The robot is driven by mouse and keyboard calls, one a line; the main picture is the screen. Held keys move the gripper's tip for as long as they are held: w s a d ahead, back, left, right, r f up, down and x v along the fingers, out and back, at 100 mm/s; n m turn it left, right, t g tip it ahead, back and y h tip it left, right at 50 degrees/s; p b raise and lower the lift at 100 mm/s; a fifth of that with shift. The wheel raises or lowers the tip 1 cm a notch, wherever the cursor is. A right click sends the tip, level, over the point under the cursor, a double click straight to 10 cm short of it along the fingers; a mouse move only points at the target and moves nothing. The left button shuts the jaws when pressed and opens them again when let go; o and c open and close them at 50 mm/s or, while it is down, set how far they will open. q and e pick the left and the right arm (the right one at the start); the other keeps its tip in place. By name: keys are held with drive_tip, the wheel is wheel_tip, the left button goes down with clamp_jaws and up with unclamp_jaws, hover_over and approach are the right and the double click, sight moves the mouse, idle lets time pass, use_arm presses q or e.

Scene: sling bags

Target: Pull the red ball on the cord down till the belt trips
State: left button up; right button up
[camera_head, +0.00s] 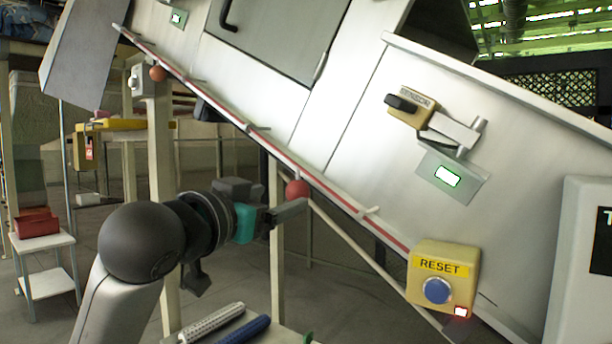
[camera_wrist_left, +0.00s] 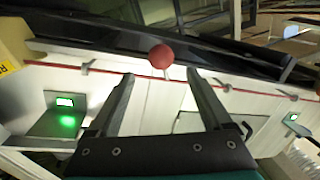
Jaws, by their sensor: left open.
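The red ball (camera_head: 297,189) hangs at the red cord (camera_head: 340,193), which runs slanting along the lower edge of the pale machine housing. In the left wrist view the red ball (camera_wrist_left: 161,57) appears centred between the finger lines, just beyond the tips. My left gripper (camera_head: 292,207) is open and empty, its fingers reaching toward the ball from the left and slightly below. The wrist view shows both open fingers (camera_wrist_left: 160,76) apart with nothing between them. I cannot tell whether a finger touches the ball. My right gripper is not in view.
A yellow RESET box (camera_head: 443,262) with a blue button (camera_head: 437,291) and a lit red lamp stands at lower right.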

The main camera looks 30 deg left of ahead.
sight(306, 189)
use_arm(q)
drive_tip(key=shift+w+a+r+p, duration=0.15)
drive_tip(key=shift+w+p, duration=0.65)
drive_tip(key=shift+p, duration=1.25)
drive_tip(key=w, duration=0.3)
drive_tip(key=w+a+p, duration=0.1)
drive_tip(key=w, duration=0.6)
drive_tip(key=shift+w+a+f+p, duration=0.1)
drive_tip(key=shift+a+f+p, duration=0.1)
drive_tip(key=shift+p, duration=0.1)
clamp_jaws()
